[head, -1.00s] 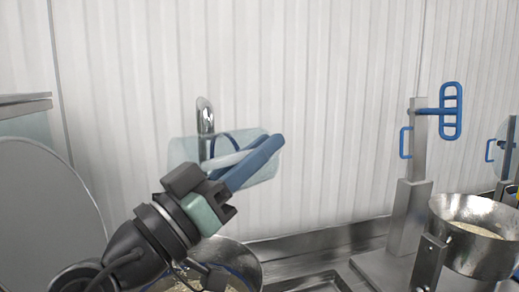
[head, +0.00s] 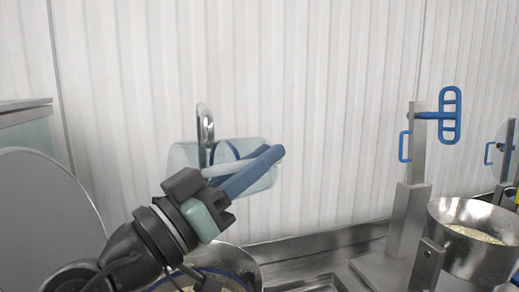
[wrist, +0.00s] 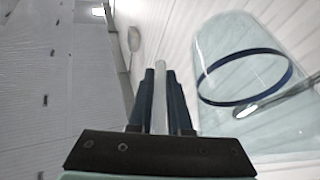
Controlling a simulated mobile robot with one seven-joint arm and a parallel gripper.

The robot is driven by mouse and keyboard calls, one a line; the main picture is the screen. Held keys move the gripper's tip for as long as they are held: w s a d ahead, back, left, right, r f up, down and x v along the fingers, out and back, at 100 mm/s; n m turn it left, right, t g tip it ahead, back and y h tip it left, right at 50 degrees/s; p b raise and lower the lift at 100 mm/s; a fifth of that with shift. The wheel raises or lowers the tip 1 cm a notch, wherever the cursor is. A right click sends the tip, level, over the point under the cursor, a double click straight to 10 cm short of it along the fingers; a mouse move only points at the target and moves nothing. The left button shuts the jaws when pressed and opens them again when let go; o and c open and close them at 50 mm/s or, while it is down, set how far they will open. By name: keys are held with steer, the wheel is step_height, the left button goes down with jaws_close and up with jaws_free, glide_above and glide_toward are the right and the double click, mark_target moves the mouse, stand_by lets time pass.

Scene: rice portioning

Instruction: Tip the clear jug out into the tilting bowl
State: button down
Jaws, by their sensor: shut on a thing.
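The clear jug (head: 180,157) is see-through with a blue band, and lies on its side in the air in front of the back wall. My gripper (head: 268,155) is shut on its pale handle, with a dark blue finger on each side. The wrist view shows the jug (wrist: 225,50) to the right of the fingers (wrist: 160,80). I see no rice in it. The steel tilting bowl (head: 440,216) stands at the lower right with pale rice inside, well apart from the jug.
A chrome tap (head: 205,115) shows behind or through the jug. A steel post (head: 412,200) with a blue handle (head: 450,115) stands beside the bowl. A grey disc (head: 40,220) is at left.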

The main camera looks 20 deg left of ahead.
step_height(320, 180, up, 3)
steer(key=g+y+p, duration=0.1)
steer(key=g+p, duration=0.1)
steer(key=p, duration=0.4)
steer(key=g+y+p, duration=0.1)
steer(key=g+p, duration=0.2)
steer(key=p, duration=0.3)
steer(key=shift+y, duration=0.3)
steer(key=g+y+p, duration=0.1)
steer(key=g+p, duration=0.1)
steer(key=p, duration=0.2)
steer(key=r+g+y+p, duration=0.1)
steer(key=g+p, duration=0.1)
steer(key=p, duration=0.2)
steer(key=r+g+p, duration=0.1)
steer(key=p, duration=0.4)
steer(key=shift+m+g+y, duration=0.4)
steer(key=g+y+p, duration=0.1)
steer(key=p, duration=0.2)
steer(key=shift+r+g+p, duration=0.35)
steer(key=shift+r+g, duration=0.05)
steer(key=shift+a+f+g+y, duration=0.1)
steer(key=shift+f+g+y, duration=0.05)
steer(key=shift+g+y, duration=0.2)
steer(key=shift+r+g+y, duration=0.2)
steer(key=shift+g+y, duration=0.25)
steer(key=shift+g, duration=0.5)
